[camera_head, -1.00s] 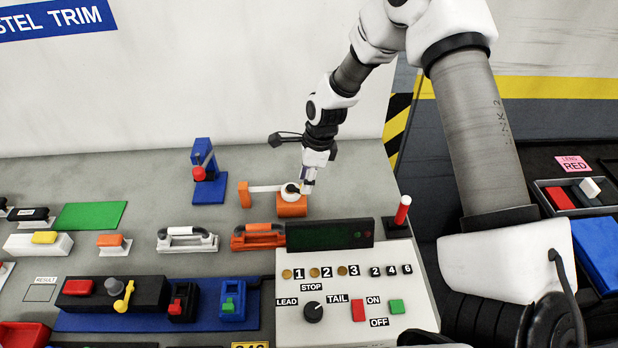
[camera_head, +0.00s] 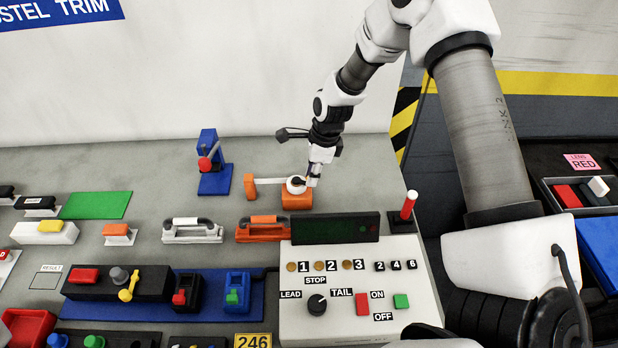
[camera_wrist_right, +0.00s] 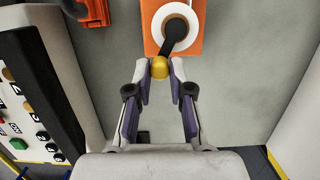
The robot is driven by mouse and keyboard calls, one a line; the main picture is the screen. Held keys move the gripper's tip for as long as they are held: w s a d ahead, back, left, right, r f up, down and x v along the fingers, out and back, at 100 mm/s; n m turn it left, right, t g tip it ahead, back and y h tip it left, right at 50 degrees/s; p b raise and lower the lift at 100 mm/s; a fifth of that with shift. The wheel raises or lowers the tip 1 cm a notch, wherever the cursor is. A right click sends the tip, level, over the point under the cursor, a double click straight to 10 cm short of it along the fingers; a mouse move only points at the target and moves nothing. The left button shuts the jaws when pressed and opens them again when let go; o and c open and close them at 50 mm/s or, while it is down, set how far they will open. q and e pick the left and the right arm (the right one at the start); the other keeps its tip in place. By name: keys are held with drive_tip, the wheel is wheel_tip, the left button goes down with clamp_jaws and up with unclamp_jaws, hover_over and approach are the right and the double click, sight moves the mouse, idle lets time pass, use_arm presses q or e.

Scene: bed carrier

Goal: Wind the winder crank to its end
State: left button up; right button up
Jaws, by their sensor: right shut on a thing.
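The winder is an orange block (camera_head: 297,201) with a white roll (camera_head: 295,185) on top, near the back right of the bench. In the right wrist view its black crank arm (camera_wrist_right: 176,32) runs from the middle of the roll (camera_wrist_right: 192,22) to a yellow knob (camera_wrist_right: 159,68). My right gripper (camera_head: 314,180) is at the right side of the roll. In the right wrist view my right gripper (camera_wrist_right: 160,72) has its fingertips closed on the yellow knob. In the head view the gripper hides the knob. My left gripper is not in view.
An orange post (camera_head: 250,187) with a pale bar stands left of the winder. A blue stand with a red ball (camera_head: 214,176) is farther left. In front are an orange handled block (camera_head: 263,229), a dark display (camera_head: 334,228) and a control panel (camera_head: 336,333).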

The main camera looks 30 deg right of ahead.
drive_tip(key=shift+w+d, duration=0.2)
drive_tip(key=shift+d, duration=0.1)
drive_tip(key=shift+w+d+r+p, duration=0.1)
drive_tip(key=shift+w+d+p, duration=0.15)
drive_tip(key=shift+w+p, duration=0.1)
drive_tip(key=shift+w+d, duration=0.1)
drive_tip(key=shift+w, duration=0.05)
drive_tip(key=shift+w+d, duration=0.2)
drive_tip(key=shift+w, duration=0.45)
drive_tip(key=shift+w+d, duration=0.1)
drive_tip(key=shift+w, duration=0.35)
